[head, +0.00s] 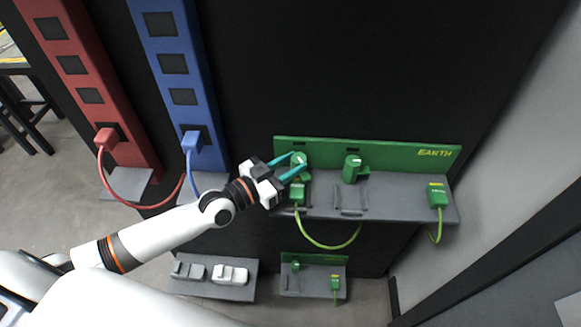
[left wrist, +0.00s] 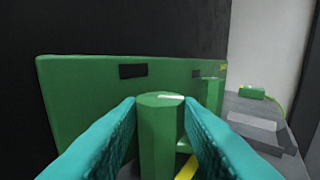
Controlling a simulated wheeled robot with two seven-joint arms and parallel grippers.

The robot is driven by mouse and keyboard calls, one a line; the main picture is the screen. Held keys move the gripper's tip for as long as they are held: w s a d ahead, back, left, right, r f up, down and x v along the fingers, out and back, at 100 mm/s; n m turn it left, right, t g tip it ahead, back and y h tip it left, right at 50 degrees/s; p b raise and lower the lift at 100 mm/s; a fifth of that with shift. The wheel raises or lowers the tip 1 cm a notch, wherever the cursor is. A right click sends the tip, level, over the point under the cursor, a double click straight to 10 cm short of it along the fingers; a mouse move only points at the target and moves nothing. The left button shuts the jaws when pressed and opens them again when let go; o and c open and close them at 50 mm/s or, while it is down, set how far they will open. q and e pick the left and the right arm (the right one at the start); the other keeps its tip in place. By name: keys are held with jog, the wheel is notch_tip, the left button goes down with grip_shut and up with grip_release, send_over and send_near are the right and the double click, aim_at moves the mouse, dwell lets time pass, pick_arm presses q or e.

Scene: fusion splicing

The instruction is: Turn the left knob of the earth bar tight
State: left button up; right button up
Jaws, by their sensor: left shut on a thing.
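The green earth bar (head: 400,153), marked EARTH, runs along the back of a grey shelf; it also fills the left wrist view (left wrist: 80,100). Its left knob (head: 298,159) is green with a white mark on top, and it stands between my left gripper's teal fingers (head: 287,167). In the left wrist view the fingers press on both sides of the knob (left wrist: 160,135). The right knob (head: 352,168) stands free. A green plug (head: 298,193) with a yellow-green cable sits just below the left knob. My right gripper is not in view.
A second green plug (head: 438,194) lies at the shelf's right end. Red (head: 70,65) and blue (head: 173,63) bars with plugged cables stand at left. A lower shelf (head: 314,283) holds small green parts, and another (head: 213,278) holds grey and white parts. The grey shelf (head: 395,195) has bare room.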

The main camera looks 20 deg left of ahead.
pick_arm(q)
jog(key=o, duration=1)
jog(key=shift+r, duration=0.15)
